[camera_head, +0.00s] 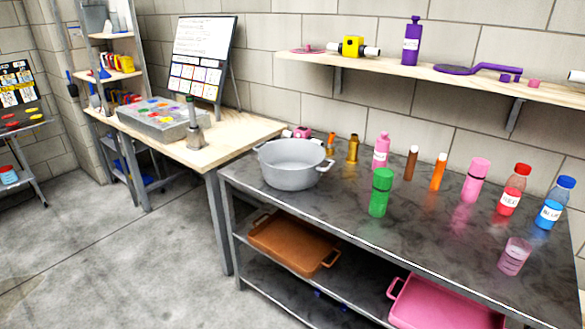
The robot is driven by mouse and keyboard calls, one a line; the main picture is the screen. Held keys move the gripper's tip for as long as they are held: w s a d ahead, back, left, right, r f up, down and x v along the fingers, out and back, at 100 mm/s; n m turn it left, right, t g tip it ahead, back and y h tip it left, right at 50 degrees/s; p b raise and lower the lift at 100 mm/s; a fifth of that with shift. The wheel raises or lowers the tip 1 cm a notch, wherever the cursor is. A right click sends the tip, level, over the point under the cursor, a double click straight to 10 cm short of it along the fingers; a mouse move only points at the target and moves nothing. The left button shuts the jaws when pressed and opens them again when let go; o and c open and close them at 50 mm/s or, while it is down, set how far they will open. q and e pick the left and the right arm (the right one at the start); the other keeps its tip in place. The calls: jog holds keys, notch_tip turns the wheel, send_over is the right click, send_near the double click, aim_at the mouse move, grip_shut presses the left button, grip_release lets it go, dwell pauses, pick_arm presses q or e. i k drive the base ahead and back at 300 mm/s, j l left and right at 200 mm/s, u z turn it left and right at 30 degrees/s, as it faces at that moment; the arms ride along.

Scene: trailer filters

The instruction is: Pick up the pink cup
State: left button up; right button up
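A translucent pink cup (514,256) stands upright on the dark marbled counter (340,215), near its front right edge. Its open top faces up and nothing covers it. It stands apart from the bottles behind it. Neither my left gripper nor my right gripper shows in this view.
A shelf (385,66) overhangs the back. Floor (150,265) is clear at left.

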aim_at(517, 251)
jog(key=z, duration=1.45)
jog(key=i+l+u, duration=0.15)
jog(key=l, duration=0.25)
jog(key=i, duration=0.1)
